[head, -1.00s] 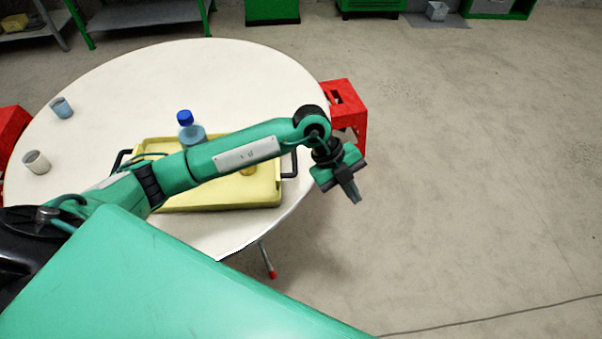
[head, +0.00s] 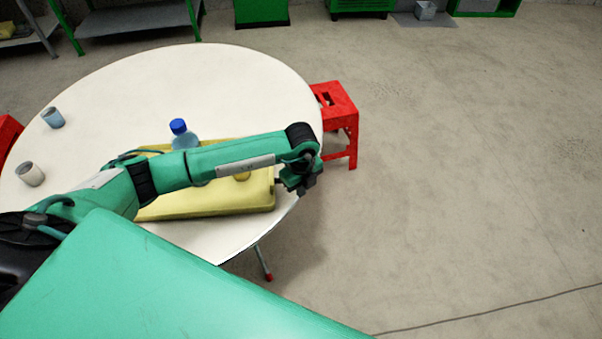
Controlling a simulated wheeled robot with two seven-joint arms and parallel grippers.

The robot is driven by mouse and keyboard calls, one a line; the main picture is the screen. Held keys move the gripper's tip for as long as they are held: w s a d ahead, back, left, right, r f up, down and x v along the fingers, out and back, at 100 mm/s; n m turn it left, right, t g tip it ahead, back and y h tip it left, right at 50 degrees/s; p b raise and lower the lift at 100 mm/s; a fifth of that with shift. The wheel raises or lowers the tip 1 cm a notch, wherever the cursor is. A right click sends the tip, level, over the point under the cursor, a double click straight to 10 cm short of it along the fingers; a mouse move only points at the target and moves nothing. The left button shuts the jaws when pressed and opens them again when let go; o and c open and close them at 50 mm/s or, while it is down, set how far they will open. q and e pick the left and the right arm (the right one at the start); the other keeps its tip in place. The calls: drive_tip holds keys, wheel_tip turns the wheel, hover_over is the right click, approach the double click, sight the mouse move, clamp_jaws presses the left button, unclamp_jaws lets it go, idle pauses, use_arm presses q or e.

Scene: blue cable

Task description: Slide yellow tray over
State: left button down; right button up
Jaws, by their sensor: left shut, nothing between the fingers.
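The yellow tray (head: 215,203) lies on the round white table near its front right edge. My left arm crosses above it and hides its middle and its handles. A bottle (head: 184,138) with a blue cap stands at the tray; its base is hidden by my arm. A small yellowish object (head: 242,177) shows partly below the arm, on the tray. My left gripper (head: 301,190) is shut and empty, pointing down at the tray's right end, by the table edge. I cannot tell whether it touches the tray's handle. My right gripper is out of view.
The white table (head: 230,75) also holds a blue cup (head: 53,118) and a pale cup (head: 31,174) at the left. A red stool (head: 340,108) stands close to the table's right side. Open floor lies to the right.

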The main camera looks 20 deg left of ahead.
use_arm(q)
drive_tip(key=a, duration=0.1)
drive_tip(key=w+a, duration=0.1)
drive_tip(key=a+p, duration=0.1)
drive_tip(key=shift+w+r, duration=0.1)
drive_tip(key=shift+w, duration=0.25)
drive_tip(key=shift+w+a, duration=0.15)
drive_tip(key=shift+a, duration=0.1)
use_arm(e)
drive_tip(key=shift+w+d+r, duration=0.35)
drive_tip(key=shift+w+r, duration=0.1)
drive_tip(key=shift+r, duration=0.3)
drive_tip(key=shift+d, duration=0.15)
